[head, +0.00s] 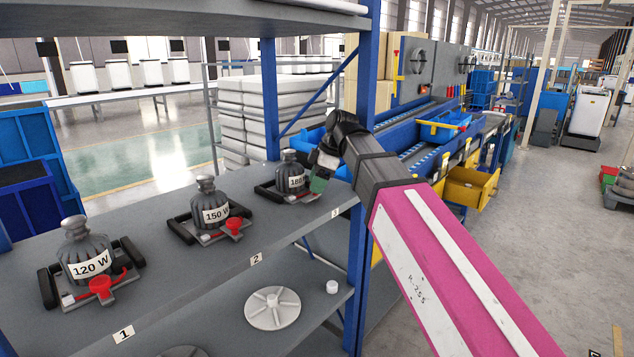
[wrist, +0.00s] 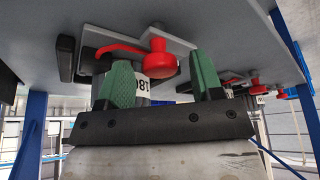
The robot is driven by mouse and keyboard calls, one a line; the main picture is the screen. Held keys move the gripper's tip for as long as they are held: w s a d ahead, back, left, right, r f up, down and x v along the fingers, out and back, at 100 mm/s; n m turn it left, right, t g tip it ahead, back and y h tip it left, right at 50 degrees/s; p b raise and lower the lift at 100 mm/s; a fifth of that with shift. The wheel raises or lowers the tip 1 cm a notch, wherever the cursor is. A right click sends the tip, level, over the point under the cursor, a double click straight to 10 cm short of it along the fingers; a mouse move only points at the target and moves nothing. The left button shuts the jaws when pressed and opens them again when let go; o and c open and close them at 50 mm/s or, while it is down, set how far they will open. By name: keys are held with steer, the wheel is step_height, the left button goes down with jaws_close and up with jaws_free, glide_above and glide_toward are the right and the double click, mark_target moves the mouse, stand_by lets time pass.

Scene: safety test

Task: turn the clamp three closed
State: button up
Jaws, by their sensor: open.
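Clamp three is a red lever with a round knob (wrist: 162,62) on a grey base plate (wrist: 190,45) in the wrist view, which looks upside down. Its red arm reaches left from the knob. My gripper (wrist: 158,66) is open, with one green finger on each side of the knob; I cannot tell if either touches it. In the head view my gripper (head: 318,178) is at the front right of the third motor (head: 289,165), whose label starts with 18.
The 150 W motor (head: 206,196) and 120 W motor (head: 80,240) stand left on the same grey shelf (head: 190,278), each with a red clamp. A blue shelf post (head: 364,130) is close to my arm. A round grey disc (head: 272,308) lies on the shelf below.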

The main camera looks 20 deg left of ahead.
steer(key=c, duration=0.9)
steer(key=shift+m, duration=0.4)
steer(key=m+t, duration=0.1)
steer(key=m, duration=0.2)
steer(key=shift+s+m+t, duration=0.15)
steer(key=shift+m+t, duration=0.15)
steer(key=shift+t, duration=0.1)
steer(key=m, duration=0.2)
steer(key=m+t, duration=0.1)
steer(key=m, duration=0.1)
steer(key=shift+m+t, duration=0.3)
steer(key=m, duration=0.2)
steer(key=m+t+h, duration=0.1)
steer(key=m, duration=0.1)
steer(key=shift+s+a+t, duration=0.1)
steer(key=shift+t, duration=0.2)
steer(key=shift+m+t+h, duration=0.3)
steer(key=shift+m+h, duration=0.7)
steer(key=shift+m, duration=1.5)
